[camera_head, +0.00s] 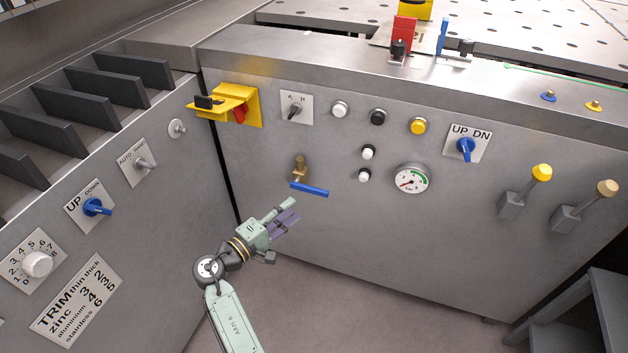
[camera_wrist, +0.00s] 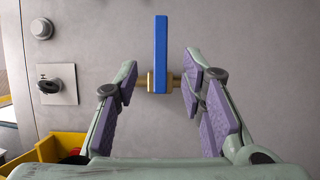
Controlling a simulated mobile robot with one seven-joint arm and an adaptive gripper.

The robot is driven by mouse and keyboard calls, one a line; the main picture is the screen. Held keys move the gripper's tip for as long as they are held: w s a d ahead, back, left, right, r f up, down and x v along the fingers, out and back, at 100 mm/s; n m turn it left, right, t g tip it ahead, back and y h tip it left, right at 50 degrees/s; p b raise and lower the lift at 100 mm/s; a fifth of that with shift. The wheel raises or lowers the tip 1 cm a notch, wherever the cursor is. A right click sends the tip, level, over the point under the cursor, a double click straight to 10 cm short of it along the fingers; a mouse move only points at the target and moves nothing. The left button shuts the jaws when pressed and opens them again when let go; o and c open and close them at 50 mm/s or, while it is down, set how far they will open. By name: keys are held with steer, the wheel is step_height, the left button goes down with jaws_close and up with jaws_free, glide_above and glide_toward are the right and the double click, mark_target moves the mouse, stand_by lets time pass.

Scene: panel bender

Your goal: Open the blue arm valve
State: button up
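The blue arm valve (camera_head: 310,189) has a brass body (camera_head: 300,168) on the grey front panel, and its blue lever points right and slightly down in the head view. My gripper (camera_head: 291,211) is just below and left of the lever. In the wrist view the blue lever (camera_wrist: 161,52) stands upright in the picture, with the brass body (camera_wrist: 150,82) behind it. My gripper (camera_wrist: 156,92) is open there, its purple-padded fingers spread to either side of the valve with nothing held. Whether a finger touches the valve is not clear.
A yellow bracket (camera_head: 247,105) with a red part sits up and left of the valve. A pressure gauge (camera_head: 412,178) and two small knobs are to the right. A side panel with blue switch (camera_head: 97,207) flanks my arm on the left. Floor below is clear.

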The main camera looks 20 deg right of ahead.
mark_target(312, 192)
steer(key=p+x, duration=0.2)
steer(key=x, duration=0.8)
steer(key=shift+w+d, duration=0.1)
steer(key=shift+d, duration=0.15)
steer(key=shift+c, duration=0.6)
jaws_close()
